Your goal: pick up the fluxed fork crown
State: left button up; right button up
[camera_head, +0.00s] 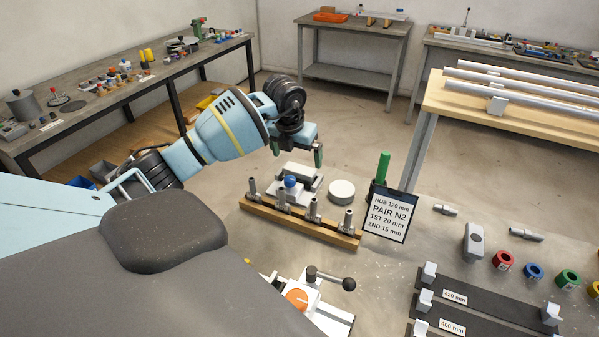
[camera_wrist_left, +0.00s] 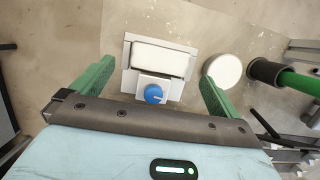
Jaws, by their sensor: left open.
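My left gripper (camera_head: 297,152) is open and empty, its green fingers apart above the bench. In the left wrist view the gripper (camera_wrist_left: 157,72) faces a pale block fixture (camera_wrist_left: 160,57) with a blue knob (camera_wrist_left: 153,94), both lying between the fingers. The fixture also shows in the head view (camera_head: 298,172), below the gripper. A wooden rail (camera_head: 335,237) in front of it holds several upright grey metal pieces (camera_head: 313,210). I cannot tell which part is the fluxed fork crown. My right gripper is not in view.
A white round puck (camera_head: 341,191) and a green-handled tool (camera_head: 383,168) stand right of the fixture. A sign (camera_head: 388,214) stands beside the rail. A grey block (camera_head: 473,242) and coloured rings (camera_head: 502,260) are at the right. A lever device (camera_head: 312,300) is in front.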

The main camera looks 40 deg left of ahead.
aim_at(299, 168)
pick_arm(q)
jog(key=x, duration=0.5)
jog(key=shift+d, duration=0.1)
jog(key=shift+s, duration=0.1)
jog(key=c, duration=1)
jog(key=shift+o, duration=0.2)
jog(key=shift+r, duration=0.1)
jog(key=shift+r, duration=0.1)
notch_tip(299, 168, up, 10)
